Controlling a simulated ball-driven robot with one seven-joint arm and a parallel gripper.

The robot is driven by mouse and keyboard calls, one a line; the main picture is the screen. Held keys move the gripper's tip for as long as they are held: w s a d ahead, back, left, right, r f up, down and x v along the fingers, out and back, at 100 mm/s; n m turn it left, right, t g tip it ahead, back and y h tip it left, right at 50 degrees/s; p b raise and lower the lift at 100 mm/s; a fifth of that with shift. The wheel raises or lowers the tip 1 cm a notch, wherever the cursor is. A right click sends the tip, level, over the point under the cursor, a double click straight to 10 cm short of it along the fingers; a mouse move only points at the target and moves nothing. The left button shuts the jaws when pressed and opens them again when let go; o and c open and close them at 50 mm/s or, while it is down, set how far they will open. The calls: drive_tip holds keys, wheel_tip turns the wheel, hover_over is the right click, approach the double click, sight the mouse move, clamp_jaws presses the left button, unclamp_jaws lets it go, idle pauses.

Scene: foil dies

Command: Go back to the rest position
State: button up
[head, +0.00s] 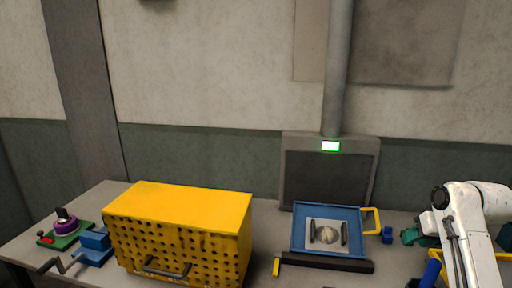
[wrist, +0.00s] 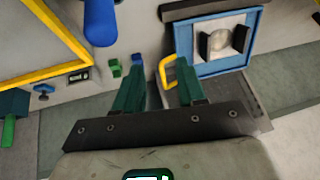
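My gripper (wrist: 161,66) is open and empty. A blue tray (head: 298,238) with a yellow handle (head: 372,221) lies on the bench left of the arm. A pale plate with a round piece (head: 327,235) between two dark upright blocks sits in it. The tray (wrist: 204,69) also shows at upper right in the wrist view, beyond the right finger.
A yellow perforated box (head: 180,225) with a dark handle stands left of centre. A green-based fixture (head: 68,238) is at far left. A grey panel unit (head: 330,172) with a lit green display stands behind the tray. A blue cylinder (wrist: 100,22) and yellow frame (wrist: 50,30) lie left of the fingers.

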drive_tip(key=s+a+f+g+y, duration=0.1)
drive_tip(key=s+a+f+g, duration=0.1)
drive_tip(key=s+a+f, duration=1.45)
drive_tip(key=s+a+f+n+g, duration=0.1)
drive_tip(key=s+f, duration=0.2)
drive_tip(key=s, duration=0.9)
drive_tip(key=s+a+f+g+h, duration=0.1)
drive_tip(key=s+f, duration=0.3)
drive_tip(key=s, duration=0.8)
drive_tip(key=shift+f+n+g+h, duration=0.15)
drive_tip(key=shift+n+g+h, duration=0.2)
drive_tip(key=shift+g, duration=0.25)
drive_tip(key=shift+o, duration=0.2)
drive_tip(key=shift+w, duration=0.15)
